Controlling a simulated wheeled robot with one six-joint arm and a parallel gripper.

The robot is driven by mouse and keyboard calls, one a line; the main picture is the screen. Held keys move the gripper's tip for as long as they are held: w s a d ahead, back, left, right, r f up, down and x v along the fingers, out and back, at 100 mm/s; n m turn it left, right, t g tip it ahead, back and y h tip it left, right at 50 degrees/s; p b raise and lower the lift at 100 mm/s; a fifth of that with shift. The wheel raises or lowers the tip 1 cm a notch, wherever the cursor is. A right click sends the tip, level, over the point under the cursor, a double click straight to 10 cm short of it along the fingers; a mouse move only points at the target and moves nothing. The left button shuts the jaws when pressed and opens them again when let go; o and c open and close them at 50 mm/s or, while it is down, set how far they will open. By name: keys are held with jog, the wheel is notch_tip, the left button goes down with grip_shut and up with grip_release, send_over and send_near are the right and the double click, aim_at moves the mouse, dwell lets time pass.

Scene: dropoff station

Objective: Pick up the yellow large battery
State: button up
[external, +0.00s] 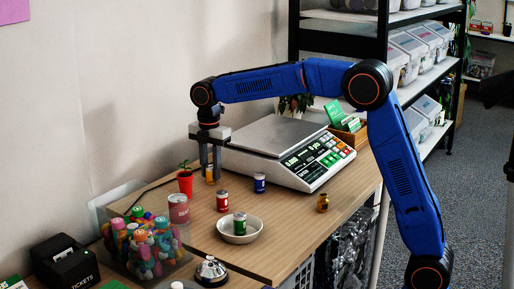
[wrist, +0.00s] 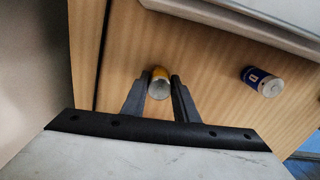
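The yellow battery (wrist: 161,74) stands on the wood table between the two fingers of my gripper (wrist: 160,80) in the wrist view; its silver end faces the camera. The fingers lie close on both sides of it, and I cannot tell whether they touch it. In the external view the yellow battery (external: 210,176) shows between the fingertips of my gripper (external: 210,175), which points straight down. A small gold-brown item (external: 322,203) stands near the table's right edge.
A blue battery (external: 259,183) stands to the right, before a scale (external: 285,150). The table between bowl and gold-brown item is clear.

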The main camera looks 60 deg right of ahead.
grip_shut()
